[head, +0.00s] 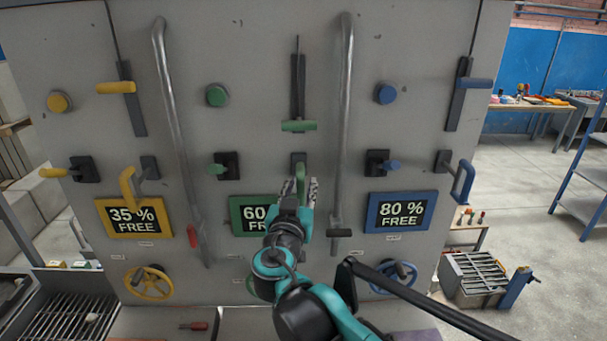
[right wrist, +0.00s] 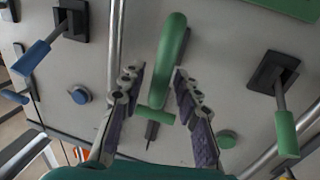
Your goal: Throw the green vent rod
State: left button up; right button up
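The panel has several green controls. A green crossbar on a dark rod (head: 299,126) sits in an upright slot at the panel's upper middle. Below it is a green loop handle (head: 301,172). I cannot tell for sure which is called the vent rod. My right gripper (head: 300,189) is at the loop handle, its fingers apart. In the right wrist view the loop handle (right wrist: 174,50) runs between the two open fingers, with gaps visible. The green crossbar (right wrist: 155,115) shows beyond the fingers. My left gripper is not in view.
A green side lever (head: 217,168), a round green knob (head: 216,95) and a green sign (head: 248,215) are near. Grey pipes (head: 344,110) and (head: 170,100) flank the middle column. Yellow controls are left, blue ones right. A grate (head: 70,310) lies at the lower left.

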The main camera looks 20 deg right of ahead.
jog(key=x, duration=0.4)
jog(key=shift+w+d, duration=0.1)
jog(key=shift+w, duration=0.05)
grip_shut()
